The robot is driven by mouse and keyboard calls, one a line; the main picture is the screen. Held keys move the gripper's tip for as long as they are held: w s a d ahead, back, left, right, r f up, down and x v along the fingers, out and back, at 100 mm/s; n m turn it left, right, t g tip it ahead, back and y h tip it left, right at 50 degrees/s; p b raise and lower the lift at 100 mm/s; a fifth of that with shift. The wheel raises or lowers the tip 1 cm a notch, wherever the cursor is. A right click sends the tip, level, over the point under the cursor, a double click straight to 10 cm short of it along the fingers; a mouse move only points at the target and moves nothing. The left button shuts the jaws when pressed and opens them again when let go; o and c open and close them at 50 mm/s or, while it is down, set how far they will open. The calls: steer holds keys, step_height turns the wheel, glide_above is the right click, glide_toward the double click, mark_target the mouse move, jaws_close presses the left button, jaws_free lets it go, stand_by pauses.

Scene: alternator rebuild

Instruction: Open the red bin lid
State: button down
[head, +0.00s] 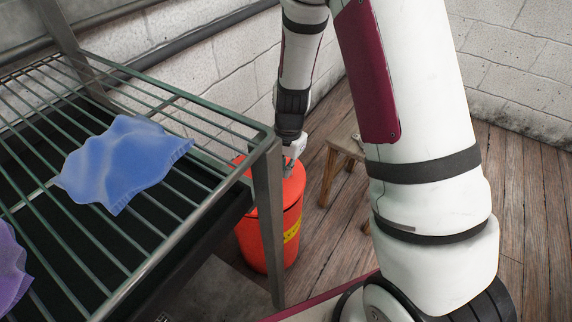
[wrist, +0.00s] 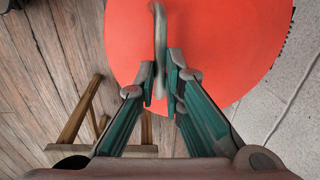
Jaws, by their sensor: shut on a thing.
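The red bin (head: 258,238) stands on the wooden floor behind the corner leg of the metal rack, which hides part of it. A yellow label shows on its side. Its red lid (wrist: 225,40) fills the top of the wrist view, with a grey curved handle (wrist: 160,35) on it. My gripper (wrist: 163,82) is shut on the lid's handle, with one finger on each side. In the head view my gripper (head: 288,168) is at the top of the bin, and the lid (head: 292,186) is partly hidden. I cannot tell whether the lid is raised.
A metal rack (head: 262,150) stands at the left, its corner close to the bin and my arm. A blue cloth (head: 125,162) and a purple cloth (head: 10,270) lie on it. A wooden stool (head: 345,140) stands right of the bin. White block walls are behind.

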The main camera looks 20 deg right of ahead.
steer(key=shift+w+a+r+g+h+p, duration=0.15)
steer(key=shift+w+a+r+g+p, duration=0.1)
steer(key=shift+r+p, duration=0.55)
steer(key=shift+w+a+r+g+h+p, duration=0.15)
steer(key=shift+w+r+g+h+p, duration=0.15)
steer(key=shift+p, duration=0.75)
steer(key=shift+w+a+r+g+h+p, duration=0.1)
steer(key=shift+w+a+r+g+p, duration=0.1)
steer(key=shift+r+p, duration=0.6)
steer(key=w+a+r+p, duration=0.5)
steer(key=w+a+r, duration=0.2)
steer(key=w+r, duration=0.15)
steer(key=w+a+f+b, duration=0.1)
steer(key=w+a+b, duration=0.3)
steer(key=w+a, duration=0.3)
steer(key=w, duration=0.3)
steer(key=shift+w+a+f, duration=0.15)
steer(key=shift+w, duration=0.15)
steer(key=c, duration=1.7)
jaws_free()
steer(key=shift+s, duration=0.1)
steer(key=shift+d, duration=0.2)
steer(key=shift+r, duration=0.3)
